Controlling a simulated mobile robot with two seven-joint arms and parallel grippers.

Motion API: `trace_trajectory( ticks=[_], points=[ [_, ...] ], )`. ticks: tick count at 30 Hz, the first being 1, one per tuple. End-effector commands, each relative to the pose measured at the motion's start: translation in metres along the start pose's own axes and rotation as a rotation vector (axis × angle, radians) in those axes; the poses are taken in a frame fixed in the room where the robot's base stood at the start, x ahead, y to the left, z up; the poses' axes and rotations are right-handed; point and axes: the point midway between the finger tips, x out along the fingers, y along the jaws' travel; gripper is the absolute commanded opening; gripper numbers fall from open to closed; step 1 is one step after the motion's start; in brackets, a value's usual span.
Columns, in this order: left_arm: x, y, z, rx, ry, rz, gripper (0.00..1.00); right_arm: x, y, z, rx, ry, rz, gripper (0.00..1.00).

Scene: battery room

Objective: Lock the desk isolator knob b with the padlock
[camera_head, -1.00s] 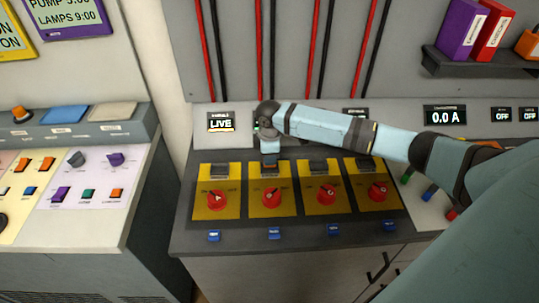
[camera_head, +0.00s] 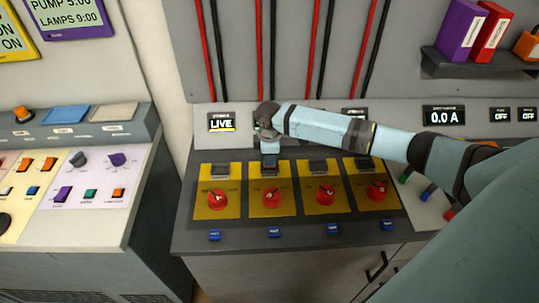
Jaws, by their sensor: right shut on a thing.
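Several yellow isolator panels stand in a row on the desk, each with a red knob. Knob b appears to be the second red knob (camera_head: 271,199) from the left, by its place in the row; its lettering is too small to read. My right gripper (camera_head: 269,163) points down at the top edge of that second panel (camera_head: 260,211), just behind the knob. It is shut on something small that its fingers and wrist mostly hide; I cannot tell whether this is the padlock. No padlock shows clearly elsewhere. My left gripper is not in view.
Other red knobs stand left (camera_head: 217,200) and right (camera_head: 326,194) of the second. A display (camera_head: 221,123) reads LIVE. Small blue tags (camera_head: 274,231) line the desk's front. My right arm crosses above the right-hand panels. A sloped console (camera_head: 75,190) stands left.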

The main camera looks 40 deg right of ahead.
Motion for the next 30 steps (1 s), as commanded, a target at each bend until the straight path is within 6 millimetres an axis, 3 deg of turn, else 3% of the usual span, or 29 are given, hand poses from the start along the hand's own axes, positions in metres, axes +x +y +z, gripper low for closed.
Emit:
trace_trajectory(
  ticks=[27,28,30],
  points=[
    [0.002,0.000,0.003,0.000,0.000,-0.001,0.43,0.013,0.000,0.000,0.001,-0.001,0.000,0.00],
    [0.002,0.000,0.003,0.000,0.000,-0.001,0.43,0.013,0.000,0.000,0.001,-0.001,0.001,0.30],
    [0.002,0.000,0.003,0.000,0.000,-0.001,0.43,0.013,0.000,0.000,0.001,-0.001,0.000,0.34]
  ],
)
